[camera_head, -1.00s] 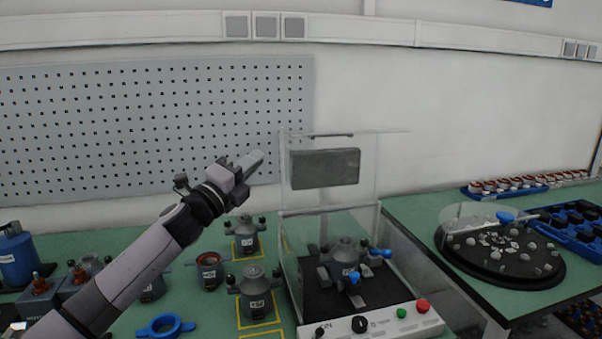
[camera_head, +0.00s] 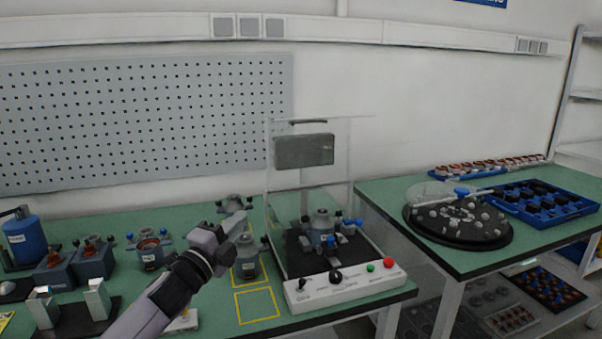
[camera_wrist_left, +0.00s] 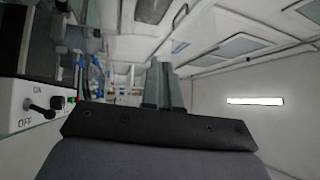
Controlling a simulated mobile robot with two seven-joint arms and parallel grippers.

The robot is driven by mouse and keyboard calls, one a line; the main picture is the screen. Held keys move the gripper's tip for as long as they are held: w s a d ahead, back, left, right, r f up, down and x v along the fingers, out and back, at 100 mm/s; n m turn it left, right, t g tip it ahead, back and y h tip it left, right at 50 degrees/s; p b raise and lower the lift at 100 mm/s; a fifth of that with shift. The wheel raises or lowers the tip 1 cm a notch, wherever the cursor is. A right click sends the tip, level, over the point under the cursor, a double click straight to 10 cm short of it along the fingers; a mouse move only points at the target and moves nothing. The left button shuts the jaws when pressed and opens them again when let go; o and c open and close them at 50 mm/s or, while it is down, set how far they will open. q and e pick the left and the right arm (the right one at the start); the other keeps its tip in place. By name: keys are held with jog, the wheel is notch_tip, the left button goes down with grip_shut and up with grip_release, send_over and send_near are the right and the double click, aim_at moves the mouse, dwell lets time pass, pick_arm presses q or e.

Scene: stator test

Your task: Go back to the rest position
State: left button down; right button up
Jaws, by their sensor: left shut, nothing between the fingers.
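My left gripper (camera_head: 234,222) is shut and empty in the head view, held above the green table. It is left of the clear test box and in front of the grey stator parts. In the left wrist view its closed fingers (camera_wrist_left: 163,85) point away from the camera, with nothing between them. My right gripper is in neither view.
The clear test box (camera_head: 350,249), its lid raised, holds a grey stator (camera_head: 321,228); its control panel (camera_head: 345,282) is in front. Grey stators (camera_head: 246,262) stand nearby. A second table to the right bears a black turntable (camera_head: 458,236) and blue trays (camera_head: 543,207).

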pick_arm(q)
jog(key=s+a+f+n+g+y, duration=0.1)
jog(key=s+f+n+g+y, duration=0.1)
jog(key=s+f+n, duration=0.7)
jog(key=s+a+f+n+g+y, duration=0.1)
jog(key=s+f+n+y, duration=0.15)
jog(key=s+f, duration=0.8)
jog(key=s+a+f+n+g+y, duration=0.1)
jog(key=s+f+n, duration=0.3)
jog(key=s, duration=0.5)
jog(key=s+a+f+n+g+y, duration=0.1)
jog(key=s+a+f+n+g, duration=0.3)
jog(key=s+f, duration=0.5)
jog(key=shift+s+p, duration=0.3)
jog(key=shift+p, duration=0.1)
